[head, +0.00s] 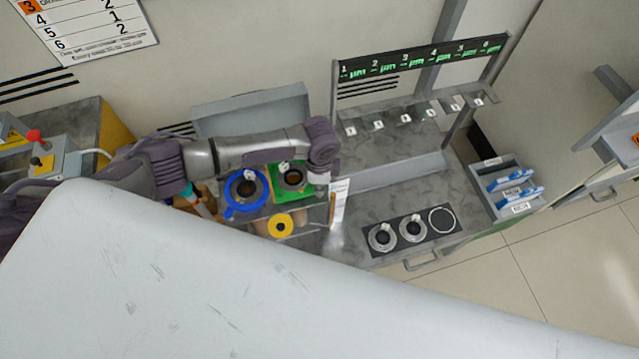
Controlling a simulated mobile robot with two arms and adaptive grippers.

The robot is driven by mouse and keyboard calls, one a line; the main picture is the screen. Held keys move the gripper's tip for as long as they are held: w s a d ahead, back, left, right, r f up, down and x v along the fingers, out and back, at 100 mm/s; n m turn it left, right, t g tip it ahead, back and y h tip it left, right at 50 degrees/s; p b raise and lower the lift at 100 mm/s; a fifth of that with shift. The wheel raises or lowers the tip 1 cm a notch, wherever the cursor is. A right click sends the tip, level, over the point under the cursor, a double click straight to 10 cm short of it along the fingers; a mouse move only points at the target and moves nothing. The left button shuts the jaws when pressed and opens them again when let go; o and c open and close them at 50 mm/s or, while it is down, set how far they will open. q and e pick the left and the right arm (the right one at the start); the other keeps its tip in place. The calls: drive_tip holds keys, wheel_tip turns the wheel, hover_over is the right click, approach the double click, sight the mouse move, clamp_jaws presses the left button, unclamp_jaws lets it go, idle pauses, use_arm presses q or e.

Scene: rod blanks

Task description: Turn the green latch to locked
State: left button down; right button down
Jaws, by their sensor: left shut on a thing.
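The green latch (281,194) is a square green piece around a dark round opening, on the grey bench in the head view. My left arm reaches over from the left and bends down at its right side. My left gripper (319,184) is at the right edge of the green latch and is shut on it. The fingertips and the gripped part are mostly hidden by the wrist. My right gripper is not in view.
A blue ring (233,203) sits just left of the green latch, and a yellow ring (280,225) is in front. A numbered rack (420,60) stands behind right. A black panel with round holders (398,240) lies to the right.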

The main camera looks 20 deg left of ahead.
use_arm(q)
drive_tip(key=m, duration=0.3)
drive_tip(key=shift+m+p, duration=0.3)
drive_tip(key=shift+m, duration=1.2)
drive_tip(key=c, duration=1.2)
unclamp_jaws()
drive_tip(key=shift+r, duration=0.2)
wheel_tip(320, 180, up, 12)
drive_tip(key=shift+f, duration=0.15)
